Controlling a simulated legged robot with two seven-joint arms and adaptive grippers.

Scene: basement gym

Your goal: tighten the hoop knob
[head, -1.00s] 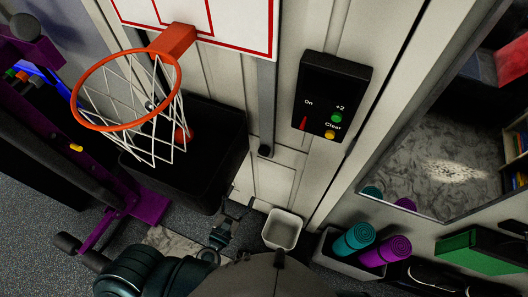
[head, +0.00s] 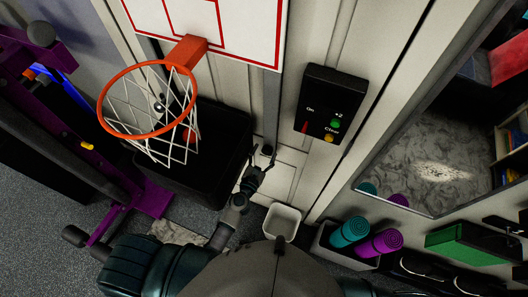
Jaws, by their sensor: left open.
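The basketball hoop has an orange rim (head: 104,92), a white net and a white backboard (head: 255,25) with red lines. A grey upright bar (head: 272,100) runs down from the backboard along the wall. A small dark knob (head: 267,149) shows at the bar's lower end, and I take it for the hoop knob. My left gripper (head: 262,156) is open and reaches up just below the knob, its fingers seeming to lie around or in front of it. I cannot tell whether they touch. My right gripper is not in view.
A black bin (head: 215,165) stands under the hoop. A black control box (head: 330,100) with buttons hangs on the wall at right. A white basket (head: 282,222) and rolled teal (head: 349,232) and purple mats (head: 380,243) are below. Purple gym equipment (head: 150,198) stands at left.

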